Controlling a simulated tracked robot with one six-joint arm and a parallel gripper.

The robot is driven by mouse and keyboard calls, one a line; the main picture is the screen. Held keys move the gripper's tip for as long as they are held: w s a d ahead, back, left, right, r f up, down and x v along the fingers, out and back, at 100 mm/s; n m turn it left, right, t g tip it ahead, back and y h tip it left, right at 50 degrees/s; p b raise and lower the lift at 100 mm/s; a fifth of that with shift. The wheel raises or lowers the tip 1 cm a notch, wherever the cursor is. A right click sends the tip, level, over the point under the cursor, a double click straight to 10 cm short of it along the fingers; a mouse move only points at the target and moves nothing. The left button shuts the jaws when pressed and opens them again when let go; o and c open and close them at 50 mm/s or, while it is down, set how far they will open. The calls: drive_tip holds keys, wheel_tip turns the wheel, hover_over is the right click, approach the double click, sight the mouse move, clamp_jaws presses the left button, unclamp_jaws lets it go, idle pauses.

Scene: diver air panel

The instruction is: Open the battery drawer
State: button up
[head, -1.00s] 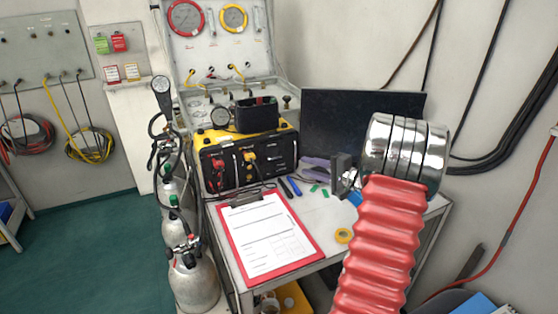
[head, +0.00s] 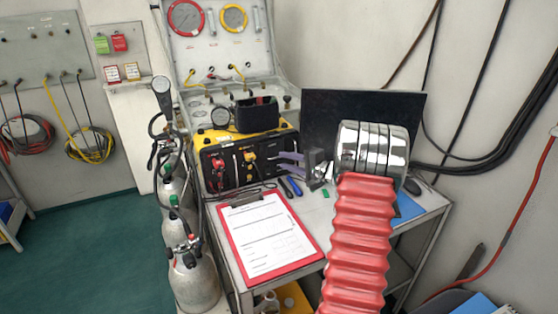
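A yellow and black box (head: 225,158) stands on the table with its dark front facing me. The front carries red and yellow connectors on the left and several small fittings. I cannot make out a separate battery drawer; the right part of the front is partly hidden by my gripper. My gripper (head: 280,160) reaches left from the silver wrist, its two purple-grey fingers spread a little apart, tips close to the right part of the front. It looks open, with nothing seen between the fingers. Whether the tips touch the box cannot be told.
A red clipboard (head: 225,240) with paper lies in front of the box. Blue and dark pens (head: 294,186) lie near my gripper. A black panel (head: 330,112) stands behind. A black tray (head: 257,113) sits on top of the box. Gas cylinders (head: 193,275) stand left of the table.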

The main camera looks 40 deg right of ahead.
sight(269, 148)
drive_tip(key=shift+x, duration=1.9)
clamp_jaws()
